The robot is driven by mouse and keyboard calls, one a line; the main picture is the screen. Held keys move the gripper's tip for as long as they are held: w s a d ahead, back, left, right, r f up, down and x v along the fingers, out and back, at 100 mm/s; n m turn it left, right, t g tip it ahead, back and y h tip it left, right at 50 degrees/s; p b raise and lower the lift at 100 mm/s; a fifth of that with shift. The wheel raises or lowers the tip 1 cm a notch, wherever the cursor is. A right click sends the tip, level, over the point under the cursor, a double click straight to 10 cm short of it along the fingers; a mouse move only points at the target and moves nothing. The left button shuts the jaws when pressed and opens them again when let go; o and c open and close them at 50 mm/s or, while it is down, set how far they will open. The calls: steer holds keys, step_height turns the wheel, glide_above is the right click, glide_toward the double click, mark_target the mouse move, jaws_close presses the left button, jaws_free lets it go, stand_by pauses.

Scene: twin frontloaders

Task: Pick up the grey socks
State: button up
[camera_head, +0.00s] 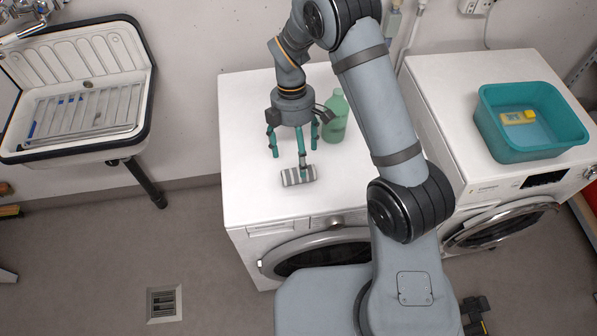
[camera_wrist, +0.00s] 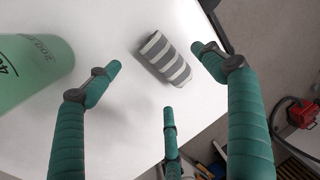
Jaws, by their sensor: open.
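The grey socks (camera_head: 299,176) are a small roll with grey and white stripes. They lie on the white top of the left washing machine (camera_head: 244,150), near its front edge. In the wrist view the socks (camera_wrist: 166,58) show between the fingers, towards the top of the picture. My gripper (camera_head: 292,150) has three green fingers, spread open, and points down over the machine top. One finger reaches down close to the socks in the head view; I cannot tell if it touches. The gripper (camera_wrist: 160,95) is empty.
A green bottle (camera_head: 336,118) stands behind the socks, close to my gripper; it also shows at the left in the wrist view (camera_wrist: 32,75). A teal basin (camera_head: 500,148) with a yellow item sits on the right machine. A sink (camera_head: 75,152) hangs at the left.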

mark_target(298, 165)
steer(key=p+x, duration=0.1)
steer(key=x, duration=0.3)
steer(key=shift+f, duration=0.2)
steer(key=shift+c, duration=0.8)
steer(key=c, duration=1.1)
